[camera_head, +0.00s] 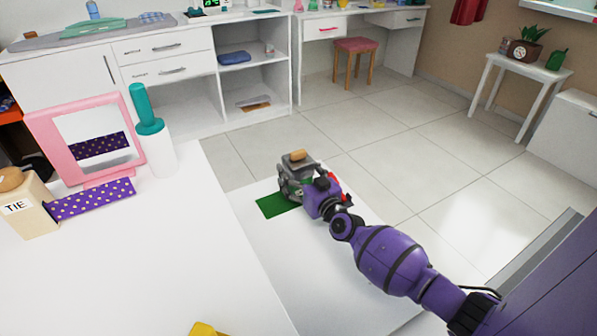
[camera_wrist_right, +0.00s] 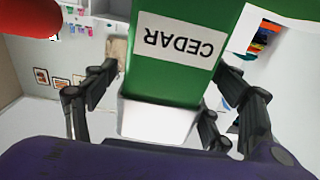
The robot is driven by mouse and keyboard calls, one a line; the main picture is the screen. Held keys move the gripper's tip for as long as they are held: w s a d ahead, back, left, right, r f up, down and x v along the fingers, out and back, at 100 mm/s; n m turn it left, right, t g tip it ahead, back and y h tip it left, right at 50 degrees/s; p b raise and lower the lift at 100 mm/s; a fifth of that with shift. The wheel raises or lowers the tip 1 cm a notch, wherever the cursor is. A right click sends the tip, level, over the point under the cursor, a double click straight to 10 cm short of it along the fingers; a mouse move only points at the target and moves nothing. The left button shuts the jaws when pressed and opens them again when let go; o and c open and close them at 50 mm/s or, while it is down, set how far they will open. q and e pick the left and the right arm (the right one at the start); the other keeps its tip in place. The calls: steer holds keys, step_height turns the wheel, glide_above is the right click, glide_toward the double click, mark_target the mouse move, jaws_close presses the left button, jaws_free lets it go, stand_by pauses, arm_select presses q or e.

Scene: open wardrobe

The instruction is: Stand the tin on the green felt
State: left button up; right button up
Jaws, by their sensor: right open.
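The green tin (camera_wrist_right: 172,75) with a white CEDAR label, upside down in the picture, fills the middle of the right wrist view. My right gripper (camera_head: 296,180) is open, with its fingers on either side of the tin. In the head view the gripper mostly hides the tin; a small tan block (camera_head: 298,155) shows just above it, and I cannot tell if it is part of the tin. The green felt (camera_head: 276,204) lies on a white surface, partly hidden under the gripper. I cannot tell whether the tin rests on it. My left gripper is not in view.
On the white table at left are a pink-framed mirror (camera_head: 86,135), a teal-capped white bottle (camera_head: 153,140), a spotted purple tie (camera_head: 92,198) and a box marked TIE (camera_head: 30,208). A yellow object (camera_head: 206,328) shows at the bottom edge. The white surface (camera_head: 318,270) in front of the felt is clear.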

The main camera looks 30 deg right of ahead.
steer(key=shift+s+r, duration=0.15)
steer(key=shift+s, duration=0.05)
steer(key=s+p, duration=0.2)
steer(key=s, duration=0.9)
steer(key=shift+s+a+p, duration=0.3)
steer(key=shift+a+p, duration=0.05)
steer(key=shift+p, duration=0.05)
